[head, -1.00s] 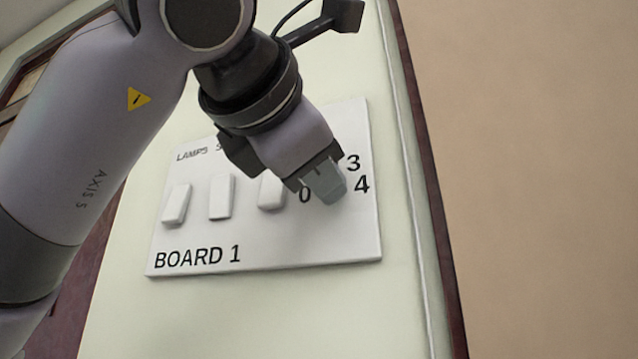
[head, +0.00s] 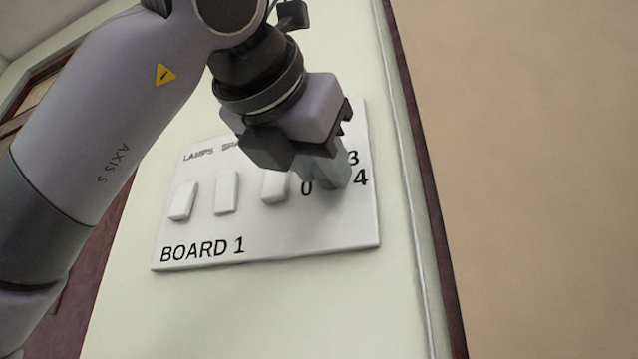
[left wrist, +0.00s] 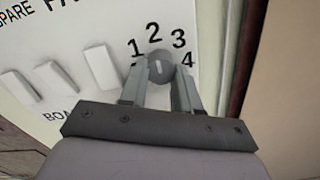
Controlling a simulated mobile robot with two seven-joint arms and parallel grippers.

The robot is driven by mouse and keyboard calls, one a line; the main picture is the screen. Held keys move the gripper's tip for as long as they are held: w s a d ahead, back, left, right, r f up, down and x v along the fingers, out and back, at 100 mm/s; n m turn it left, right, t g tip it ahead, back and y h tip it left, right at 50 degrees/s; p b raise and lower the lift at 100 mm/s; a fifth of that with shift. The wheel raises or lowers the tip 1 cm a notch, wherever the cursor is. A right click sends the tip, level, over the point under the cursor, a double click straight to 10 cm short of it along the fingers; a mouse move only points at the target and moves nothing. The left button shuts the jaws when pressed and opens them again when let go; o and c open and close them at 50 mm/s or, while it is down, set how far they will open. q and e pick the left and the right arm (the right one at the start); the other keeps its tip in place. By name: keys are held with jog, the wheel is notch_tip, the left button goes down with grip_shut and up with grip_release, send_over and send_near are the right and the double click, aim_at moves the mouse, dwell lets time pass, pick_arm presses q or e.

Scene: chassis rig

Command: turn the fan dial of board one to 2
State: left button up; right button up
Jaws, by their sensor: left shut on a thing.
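Board one (head: 300,232) is a white panel marked BOARD 1 on the pale green wall. Its fan dial (left wrist: 159,67) is a small grey round knob with a light line on its face, ringed by the figures 1, 2, 3 and 4 in the left wrist view. The line stands nearly upright in that view, roughly toward the 2. My left gripper (left wrist: 160,74) is shut on the dial, one finger on each side. In the head view my left gripper (head: 336,172) hides the dial and the upper figures; 0, 3 and 4 show. My right gripper is not in view.
Three white rocker switches stand left of the dial: a left one (head: 183,201), a middle one (head: 227,194) and a right one (head: 275,187) close to the gripper. A dark wall edge (head: 425,190) and a tan surface (head: 540,180) lie to the right.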

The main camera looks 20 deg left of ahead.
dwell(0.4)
pick_arm(q)
jog(key=o, duration=1.1)
jog(key=shift+c, duration=0.2)
jog(key=shift+s, duration=0.1)
jog(key=s+b, duration=0.1)
jog(key=s, duration=0.6)
jog(key=shift+a, duration=0.1)
